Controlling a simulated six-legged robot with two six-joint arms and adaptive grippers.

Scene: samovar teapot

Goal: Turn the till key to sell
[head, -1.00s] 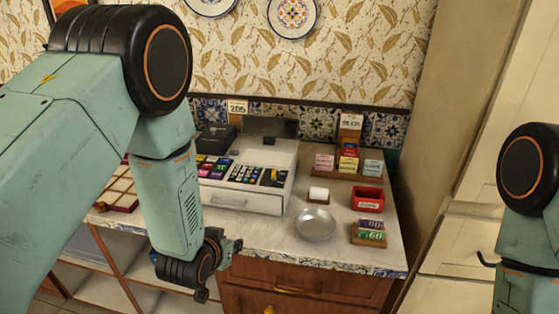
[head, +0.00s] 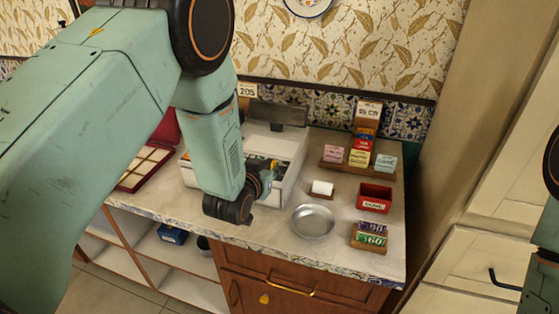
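The white till (head: 283,143) stands on the counter against the tiled wall, with a dark display at its back. My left arm covers its left part and most of its keypad. A small yellow and dark piece, likely the till key (head: 274,164), shows on the till's top just beyond my gripper. My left gripper (head: 266,177) is over the till's front right part, very near that piece. Its fingers are small and partly hidden, so I cannot tell whether they touch it or are open. My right arm shows only at the right edge; its gripper is out of view.
Right of the till are a paper roll (head: 322,188), a metal dish (head: 312,222), a red box (head: 375,198) and a stand of small cards (head: 360,157). A red-edged tray (head: 145,165) lies left behind my arm. Drawers (head: 290,290) are below the counter.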

